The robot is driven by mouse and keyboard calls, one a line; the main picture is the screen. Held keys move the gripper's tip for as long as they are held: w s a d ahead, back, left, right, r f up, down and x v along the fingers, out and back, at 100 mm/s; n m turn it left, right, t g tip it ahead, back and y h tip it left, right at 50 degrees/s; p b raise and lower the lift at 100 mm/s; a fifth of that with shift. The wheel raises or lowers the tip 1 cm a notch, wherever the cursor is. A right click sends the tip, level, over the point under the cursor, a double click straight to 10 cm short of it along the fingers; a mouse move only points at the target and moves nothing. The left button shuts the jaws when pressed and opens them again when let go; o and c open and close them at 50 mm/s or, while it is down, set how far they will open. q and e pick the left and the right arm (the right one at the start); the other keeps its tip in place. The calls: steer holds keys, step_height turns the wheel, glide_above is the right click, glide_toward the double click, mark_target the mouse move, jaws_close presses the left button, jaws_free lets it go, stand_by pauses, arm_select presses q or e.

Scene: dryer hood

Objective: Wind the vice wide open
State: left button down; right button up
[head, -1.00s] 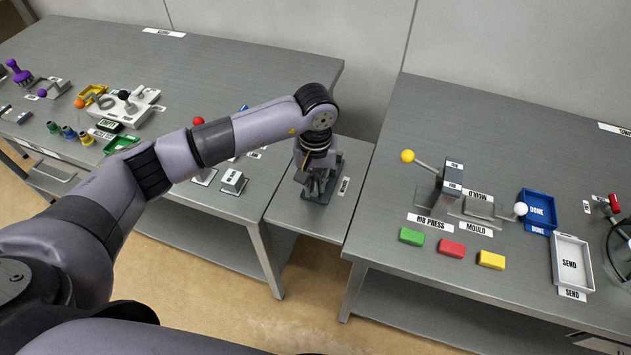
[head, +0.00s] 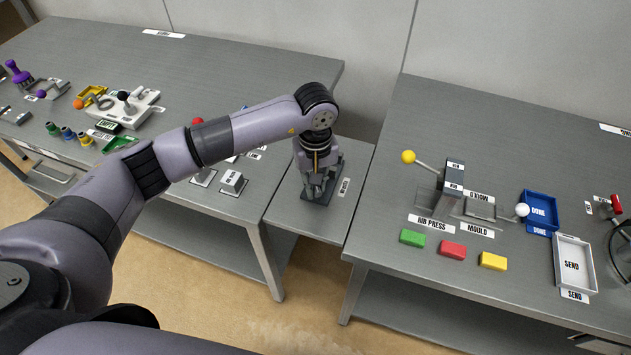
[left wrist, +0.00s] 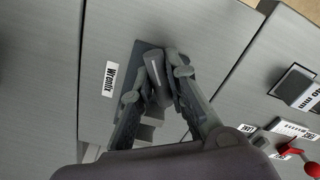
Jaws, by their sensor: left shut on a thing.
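The vice (head: 334,172) stands on the small middle table, a grey body on a dark base plate, mostly hidden under my gripper in the head view. My left gripper (head: 316,186) reaches down over it from above. In the left wrist view, my left gripper (left wrist: 157,85) has its two fingers on either side of a grey part of the vice (left wrist: 153,62), shut on it. This looks like the vice's handle, but its full shape is hidden by the fingers. How far apart the vice jaws are cannot be told. My right gripper is not in view.
A label (left wrist: 109,78) lies beside the vice. The left bench (head: 250,75) carries a grey block (head: 233,182) and several small fixtures. The right bench (head: 470,110) holds a press with a yellow knob (head: 408,157), coloured blocks and trays. Gaps separate the tables in front.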

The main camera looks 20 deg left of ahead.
arm_select(q)
steer(key=shift+n, duration=1)
steer(key=shift+f, duration=0.1)
steer(key=shift+n, duration=1.2)
steer(key=shift+b, duration=0.3)
steer(key=shift+n, duration=1.2)
steer(key=shift+n, duration=1.2)
